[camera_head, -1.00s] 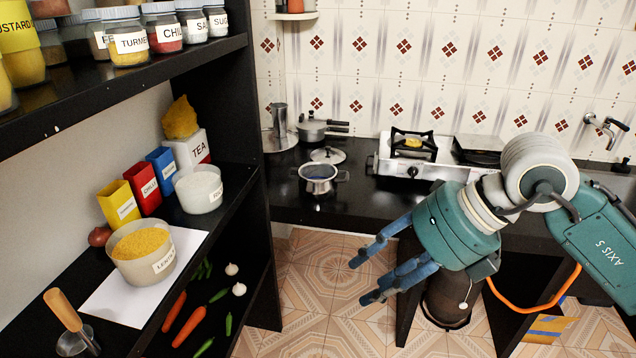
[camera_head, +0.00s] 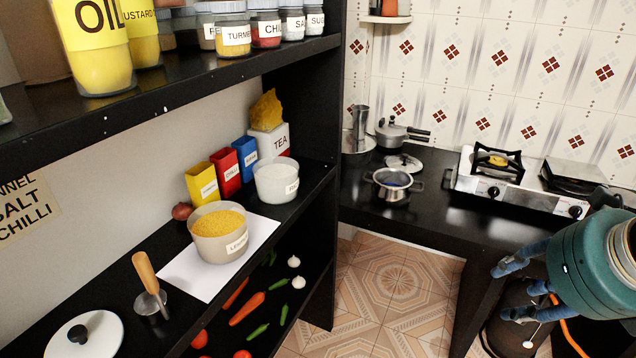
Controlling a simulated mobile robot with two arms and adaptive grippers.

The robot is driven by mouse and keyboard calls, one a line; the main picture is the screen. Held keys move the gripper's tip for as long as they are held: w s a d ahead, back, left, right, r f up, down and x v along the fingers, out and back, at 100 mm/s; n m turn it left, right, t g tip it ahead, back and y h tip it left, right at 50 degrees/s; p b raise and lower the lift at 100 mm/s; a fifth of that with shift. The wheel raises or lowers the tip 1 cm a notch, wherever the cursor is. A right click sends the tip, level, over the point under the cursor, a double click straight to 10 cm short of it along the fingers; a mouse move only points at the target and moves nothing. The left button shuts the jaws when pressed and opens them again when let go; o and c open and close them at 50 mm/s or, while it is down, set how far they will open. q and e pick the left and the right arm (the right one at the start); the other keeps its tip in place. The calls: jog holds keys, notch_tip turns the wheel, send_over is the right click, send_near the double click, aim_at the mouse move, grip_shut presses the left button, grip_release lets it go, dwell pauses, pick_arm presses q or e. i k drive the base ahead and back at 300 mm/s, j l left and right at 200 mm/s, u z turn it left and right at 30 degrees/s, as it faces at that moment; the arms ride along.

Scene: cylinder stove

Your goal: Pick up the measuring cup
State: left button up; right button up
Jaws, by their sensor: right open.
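The measuring cup (camera_head: 150,303) is a small metal cup with an upright, slightly tilted wooden handle. It stands on the black shelf at the lower left, between a white round lid and a white sheet. My right gripper (camera_head: 502,290) is at the right edge, far from the cup, in front of the counter. Its blue fingers are spread and empty, pointing left. My left gripper is not in view.
A lentil bowl (camera_head: 222,250) and a white bowl (camera_head: 277,195) stand on the shelf behind the cup. The white lid (camera_head: 105,333) lies left of it. An upper shelf (camera_head: 215,82) with jars overhangs. A dark upright panel (camera_head: 322,240) separates shelf and counter.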

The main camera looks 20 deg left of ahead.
aim_at(153, 307)
jog(key=u, duration=1.5)
